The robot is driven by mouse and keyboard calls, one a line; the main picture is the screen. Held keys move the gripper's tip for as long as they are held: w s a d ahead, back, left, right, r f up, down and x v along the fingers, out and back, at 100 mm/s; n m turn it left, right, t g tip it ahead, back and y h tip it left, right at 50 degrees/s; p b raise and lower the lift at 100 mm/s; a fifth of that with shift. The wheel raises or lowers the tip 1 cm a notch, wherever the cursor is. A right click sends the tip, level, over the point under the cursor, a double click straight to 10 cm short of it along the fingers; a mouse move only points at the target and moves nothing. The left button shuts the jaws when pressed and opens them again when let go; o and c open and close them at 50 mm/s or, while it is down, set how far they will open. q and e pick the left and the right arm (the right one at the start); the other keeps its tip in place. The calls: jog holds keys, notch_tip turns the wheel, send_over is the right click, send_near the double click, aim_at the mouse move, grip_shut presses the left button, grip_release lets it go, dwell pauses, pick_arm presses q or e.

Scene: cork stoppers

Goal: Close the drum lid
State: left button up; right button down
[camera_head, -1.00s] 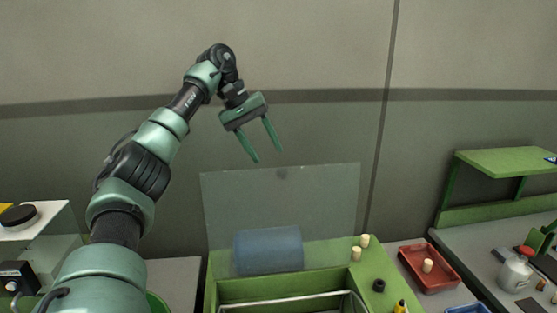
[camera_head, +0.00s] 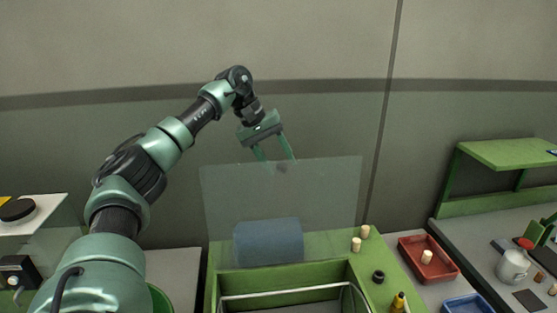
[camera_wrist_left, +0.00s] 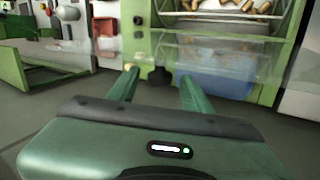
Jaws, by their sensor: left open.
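The drum lid (camera_head: 330,200) is a clear panel standing raised and upright behind the green machine, with a small dark knob (camera_head: 281,168) near its top edge. My left gripper (camera_head: 277,158) is open and empty, at the lid's top edge by the knob, its fingers pointing down. In the left wrist view the dark knob (camera_wrist_left: 160,80) shows between or just past the open fingertips (camera_wrist_left: 160,74); I cannot tell whether they touch it. The drum (camera_wrist_left: 225,20) with several corks is at the top of that view. My right gripper is not in view.
A blue container (camera_head: 268,243) shows through the lid. Corks (camera_head: 356,244) and a dark ring (camera_head: 378,277) stand on the machine's right ledge. A red tray (camera_head: 428,262) with a cork is to the right. A green shelf (camera_head: 505,162) stands at far right.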

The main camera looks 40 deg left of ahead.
pick_arm(q)
jog(key=shift+s+d+r, duration=0.1)
jog(key=shift+d, duration=0.05)
jog(key=c, duration=0.4)
grip_shut()
dwell(0.8)
